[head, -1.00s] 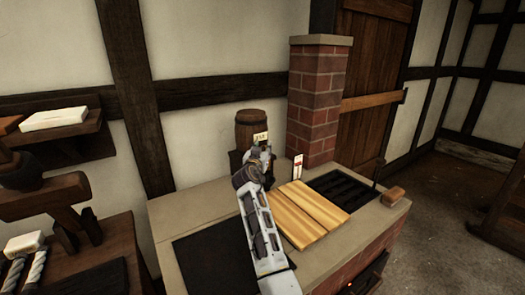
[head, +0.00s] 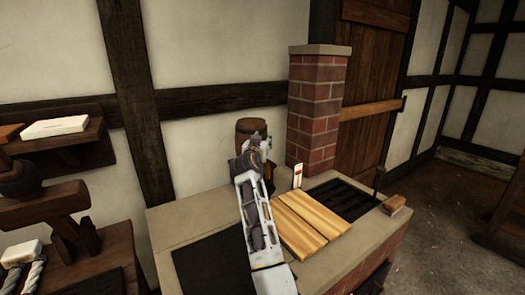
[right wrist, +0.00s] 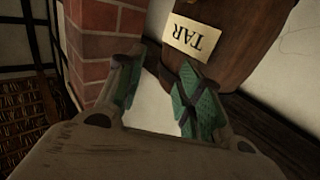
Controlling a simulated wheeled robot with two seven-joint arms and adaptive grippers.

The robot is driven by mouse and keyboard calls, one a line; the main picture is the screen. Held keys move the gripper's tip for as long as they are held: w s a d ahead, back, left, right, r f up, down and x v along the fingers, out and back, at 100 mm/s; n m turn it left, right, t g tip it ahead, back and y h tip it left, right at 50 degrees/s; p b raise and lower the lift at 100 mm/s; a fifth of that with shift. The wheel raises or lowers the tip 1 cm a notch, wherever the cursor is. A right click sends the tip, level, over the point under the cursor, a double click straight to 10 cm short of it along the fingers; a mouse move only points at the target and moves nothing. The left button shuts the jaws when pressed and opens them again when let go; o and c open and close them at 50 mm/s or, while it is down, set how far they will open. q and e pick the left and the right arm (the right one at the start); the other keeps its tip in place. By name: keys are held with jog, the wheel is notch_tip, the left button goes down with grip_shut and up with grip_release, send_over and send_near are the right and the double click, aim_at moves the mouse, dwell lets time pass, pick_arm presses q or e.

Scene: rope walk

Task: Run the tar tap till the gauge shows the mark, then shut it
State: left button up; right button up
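The tar barrel (head: 249,127) is a brown wooden cask standing at the back of the stone-topped hearth, left of the brick pillar. My right gripper (head: 260,143) is in front of it and hides its lower part. In the right wrist view the barrel (right wrist: 238,50) carries a pale label reading TAR (right wrist: 193,38). There my right gripper (right wrist: 160,88) has its two green-padded fingers apart, with nothing between them. The gauge (head: 298,175), seemingly a white strip with a red mark, stands by the pillar's foot. I cannot make out the tap. My left gripper is not in view.
The brick pillar (head: 316,105) rises close to the right of the barrel. Wooden boards (head: 307,222) and a dark grate (head: 345,196) lie on the hearth top. Shelves (head: 60,150) stand at the left. The floor at the right is clear.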

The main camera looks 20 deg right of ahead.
jog(key=shift+r, duration=1.2)
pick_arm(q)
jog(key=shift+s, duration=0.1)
pick_arm(e)
jog(key=shift+r, duration=0.15)
